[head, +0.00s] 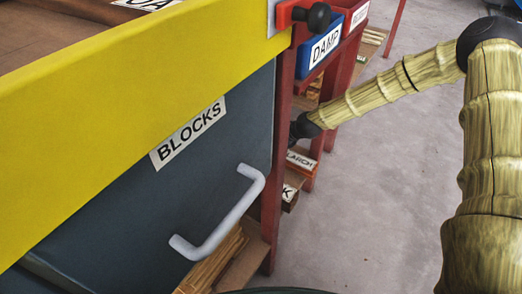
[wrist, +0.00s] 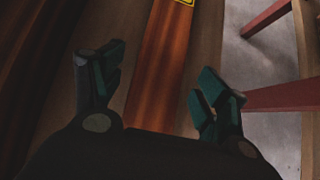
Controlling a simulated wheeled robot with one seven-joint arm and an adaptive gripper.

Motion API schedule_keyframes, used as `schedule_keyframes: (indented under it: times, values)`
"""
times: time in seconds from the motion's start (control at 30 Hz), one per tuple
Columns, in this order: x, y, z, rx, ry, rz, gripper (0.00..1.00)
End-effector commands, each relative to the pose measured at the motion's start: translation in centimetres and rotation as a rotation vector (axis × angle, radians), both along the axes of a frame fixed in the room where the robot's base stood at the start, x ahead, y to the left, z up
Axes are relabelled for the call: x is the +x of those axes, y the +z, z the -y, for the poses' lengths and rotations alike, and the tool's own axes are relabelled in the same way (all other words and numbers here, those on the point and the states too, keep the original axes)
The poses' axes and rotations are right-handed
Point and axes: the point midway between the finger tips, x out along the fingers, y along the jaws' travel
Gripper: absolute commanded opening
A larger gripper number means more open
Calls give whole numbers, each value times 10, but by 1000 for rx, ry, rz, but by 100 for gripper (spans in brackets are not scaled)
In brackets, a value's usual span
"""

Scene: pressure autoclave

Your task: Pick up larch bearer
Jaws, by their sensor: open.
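The larch bearer (head: 301,160) shows in the head view as a wooden end with a white "LARCH" label, low in the red-framed rack. In the wrist view a long reddish-brown timber (wrist: 158,75) runs between the fingers of my gripper (wrist: 162,70); it looks like the larch bearer, though no LARCH label shows there. My gripper is open, with one finger on each side of the timber. I cannot tell whether either finger touches it. In the head view my gripper is hidden behind the rack's post, above the label.
A red post (head: 271,190) stands beside the dark "BLOCKS" panel with its pale handle (head: 222,218). A blue "DAMP" bin (head: 324,47) sits above my forearm. Another labelled timber (head: 289,193) lies below the larch. Red rails (wrist: 285,97) lie right in the wrist view.

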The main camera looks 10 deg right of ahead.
Motion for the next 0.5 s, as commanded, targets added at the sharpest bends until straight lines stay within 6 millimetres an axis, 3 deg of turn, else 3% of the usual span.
schedule_keyframes:
  times: [0.2, 0.5]
  values:
    - [11, -19, -11, -2, 1, 0, 74]
    - [15, -21, -15, 1, 1, 0, 74]
